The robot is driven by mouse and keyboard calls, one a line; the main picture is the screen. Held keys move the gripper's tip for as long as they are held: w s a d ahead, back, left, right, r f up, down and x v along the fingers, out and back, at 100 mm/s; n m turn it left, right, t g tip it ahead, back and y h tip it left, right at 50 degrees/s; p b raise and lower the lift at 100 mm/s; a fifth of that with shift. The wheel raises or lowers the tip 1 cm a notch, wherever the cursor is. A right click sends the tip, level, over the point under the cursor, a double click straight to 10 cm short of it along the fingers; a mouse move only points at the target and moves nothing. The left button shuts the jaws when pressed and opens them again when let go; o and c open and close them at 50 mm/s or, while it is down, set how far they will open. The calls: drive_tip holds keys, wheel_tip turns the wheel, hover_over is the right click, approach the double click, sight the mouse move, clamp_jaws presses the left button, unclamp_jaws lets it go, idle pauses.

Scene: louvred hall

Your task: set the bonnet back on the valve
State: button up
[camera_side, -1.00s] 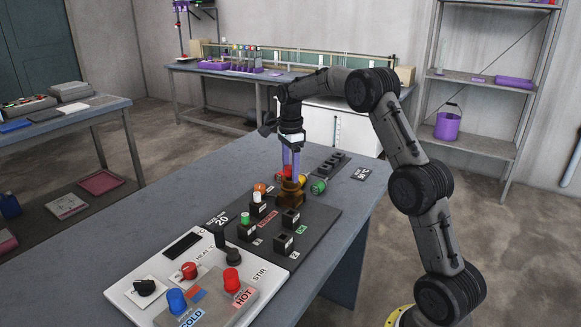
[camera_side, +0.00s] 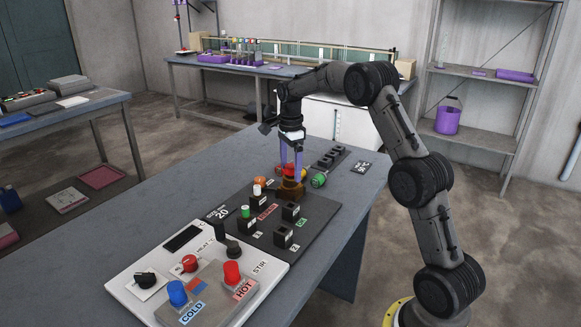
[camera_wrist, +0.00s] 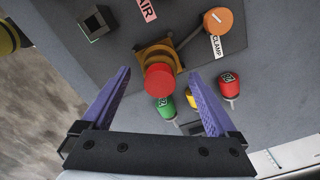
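The valve is a brass-brown body (camera_side: 291,189) on the dark board; it also shows in the wrist view (camera_wrist: 146,52). A red round-topped piece, apparently the bonnet (camera_wrist: 159,80), sits over the valve and hides part of it; it also shows in the side view (camera_side: 289,169). I cannot tell whether it is fully seated. My gripper (camera_side: 291,178) points down over the valve, its purple fingers apart on either side of the red piece. In the wrist view my gripper (camera_wrist: 164,78) is wide open, with gaps between both fingers and the red piece.
An orange clamp knob (camera_wrist: 218,20) stands close to the valve. Green (camera_wrist: 166,107), yellow (camera_wrist: 192,97) and red (camera_wrist: 229,84) capped pieces lie nearby. Black sockets (camera_side: 283,236) stand on the board, before a white control panel (camera_side: 135,295). The bench's far left is clear.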

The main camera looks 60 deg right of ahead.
sight(291, 166)
drive_tip(key=shift+r, duration=2.5)
wheel_tip(291, 166, up, 14)
drive_tip(key=shift+f, duration=0.1)
drive_tip(key=shift+c, duration=0.3)
